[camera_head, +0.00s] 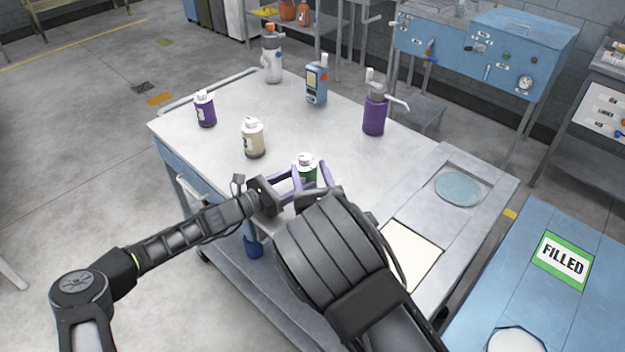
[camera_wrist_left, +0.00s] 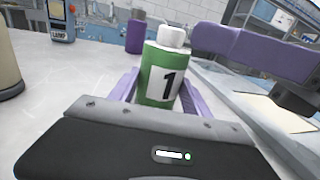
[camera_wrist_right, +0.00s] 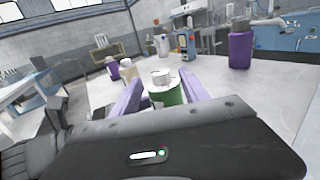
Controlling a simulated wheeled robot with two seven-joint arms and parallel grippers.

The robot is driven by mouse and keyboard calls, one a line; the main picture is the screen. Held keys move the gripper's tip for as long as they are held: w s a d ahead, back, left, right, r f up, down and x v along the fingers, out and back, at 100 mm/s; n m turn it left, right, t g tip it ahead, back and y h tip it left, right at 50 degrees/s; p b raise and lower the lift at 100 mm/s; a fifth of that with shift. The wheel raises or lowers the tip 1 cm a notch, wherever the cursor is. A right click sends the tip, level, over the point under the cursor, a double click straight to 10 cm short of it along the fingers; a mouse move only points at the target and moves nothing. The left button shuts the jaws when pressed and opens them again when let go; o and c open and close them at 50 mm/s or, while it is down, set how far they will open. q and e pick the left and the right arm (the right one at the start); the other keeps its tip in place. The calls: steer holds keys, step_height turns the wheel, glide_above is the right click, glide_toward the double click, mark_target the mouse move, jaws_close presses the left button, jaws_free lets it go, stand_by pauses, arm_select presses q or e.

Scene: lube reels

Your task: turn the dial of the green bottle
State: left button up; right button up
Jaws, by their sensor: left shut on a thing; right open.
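The green bottle (camera_wrist_left: 158,78) stands upright on the metal table, with a white label reading "1" and a white dial (camera_wrist_left: 172,36) on top. In the head view only its dial (camera_head: 305,160) and a strip of green show. My left gripper (camera_head: 292,180) is shut on the bottle's body, its purple fingers (camera_wrist_left: 190,98) on both sides. My right gripper (camera_wrist_right: 160,88) is open, its purple fingers on either side of the bottle's upper part and dial (camera_wrist_right: 161,76). In the head view my right arm hides most of the right gripper and the bottle's lower part.
A beige bottle (camera_head: 253,138) and a purple bottle (camera_head: 205,108) stand to the left. A blue table (camera_head: 530,240) with a "FILLED" sign (camera_head: 563,259) is at right.

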steer(key=shift+s+d, duration=0.15)
steer(key=shift+s, duration=0.7)
steer(key=shift+s+d, duration=0.15)
steer(key=shift+s, duration=0.7)
arm_select(q)
steer(key=o, duration=1.8)
steer(key=shift+c, duration=0.2)
steer(key=v, duration=1.2)
